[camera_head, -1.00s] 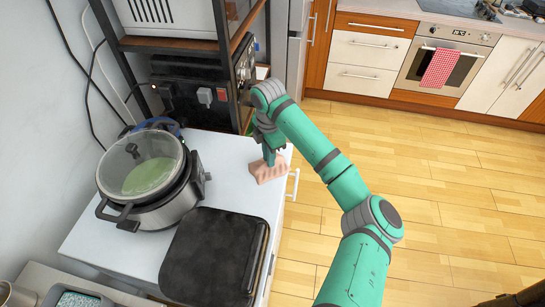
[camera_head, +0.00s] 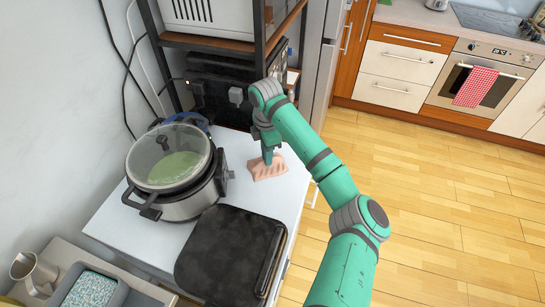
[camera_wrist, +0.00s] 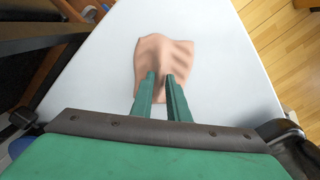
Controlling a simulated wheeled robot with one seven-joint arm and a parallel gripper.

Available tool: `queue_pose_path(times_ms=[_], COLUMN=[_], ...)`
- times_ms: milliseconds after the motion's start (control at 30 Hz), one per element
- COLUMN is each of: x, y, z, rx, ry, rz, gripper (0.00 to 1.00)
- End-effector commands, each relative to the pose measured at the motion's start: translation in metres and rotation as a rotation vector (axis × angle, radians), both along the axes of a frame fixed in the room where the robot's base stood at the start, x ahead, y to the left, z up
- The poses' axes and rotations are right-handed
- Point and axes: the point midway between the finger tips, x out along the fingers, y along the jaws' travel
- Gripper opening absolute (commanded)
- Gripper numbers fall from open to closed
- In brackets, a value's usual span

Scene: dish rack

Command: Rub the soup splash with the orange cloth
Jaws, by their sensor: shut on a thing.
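An orange cloth (camera_head: 268,168), pale and peach-coloured here, lies crumpled on the white counter top (camera_head: 240,155), to the right of the pot. My gripper (camera_head: 267,158) points down onto it and is shut on it. In the wrist view the two green fingertips of my gripper (camera_wrist: 161,80) pinch a raised fold of the cloth (camera_wrist: 177,52), and the rest of it spreads on the white surface. I see no soup splash in either view; whether one lies under the cloth is hidden.
A lidded pot with green soup (camera_head: 175,170) stands left of the cloth. A black closed grill (camera_head: 228,252) sits in front. A black rack (camera_head: 262,60) rises behind. The white top's right edge is close to the cloth, with floor beyond.

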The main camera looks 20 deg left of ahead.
Motion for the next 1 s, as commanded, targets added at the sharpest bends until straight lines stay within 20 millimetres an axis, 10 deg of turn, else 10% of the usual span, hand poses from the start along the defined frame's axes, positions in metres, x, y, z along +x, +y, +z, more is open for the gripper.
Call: queue_pose_path(times_ms=[1000], x=[0.000], y=[0.006], z=[0.081], rx=[0.000], ry=[0.000], rz=[0.001], gripper=[0.00])
